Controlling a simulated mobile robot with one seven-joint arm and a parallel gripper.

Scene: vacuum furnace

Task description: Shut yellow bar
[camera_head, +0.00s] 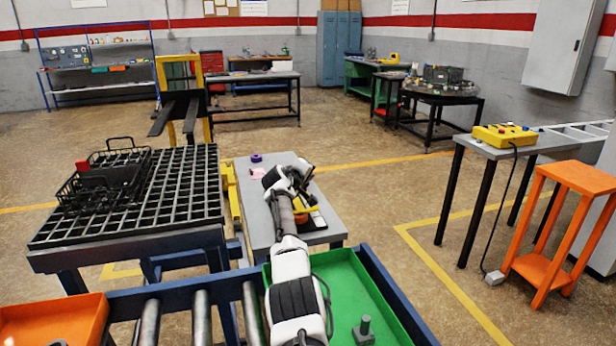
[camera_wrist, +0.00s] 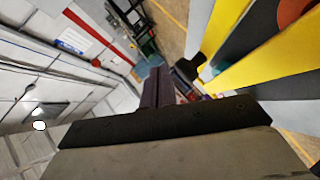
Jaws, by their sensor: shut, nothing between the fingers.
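A yellow bar (camera_head: 232,195) stands along the right side of the black grid-topped table, left of the grey table. In the wrist view, yellow bars (camera_wrist: 233,45) fill the upper right, close to the camera; I cannot tell for sure that they are the same part. My gripper (camera_wrist: 157,85) is shut and empty, its dark fingers together in the middle of the wrist view. No contact with the yellow is visible. In the head view my arm reaches over the grey table, its end right of the yellow bar; the fingers cannot be made out there.
The grid-topped table (camera_head: 140,225) holds black wire baskets (camera_head: 105,180). The grey table (camera_head: 258,220) carries a purple object (camera_head: 256,158). A green tray (camera_head: 350,285) and an orange tray (camera_head: 55,320) sit in front. An orange stand (camera_head: 570,190) is at right. Floor beyond is open.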

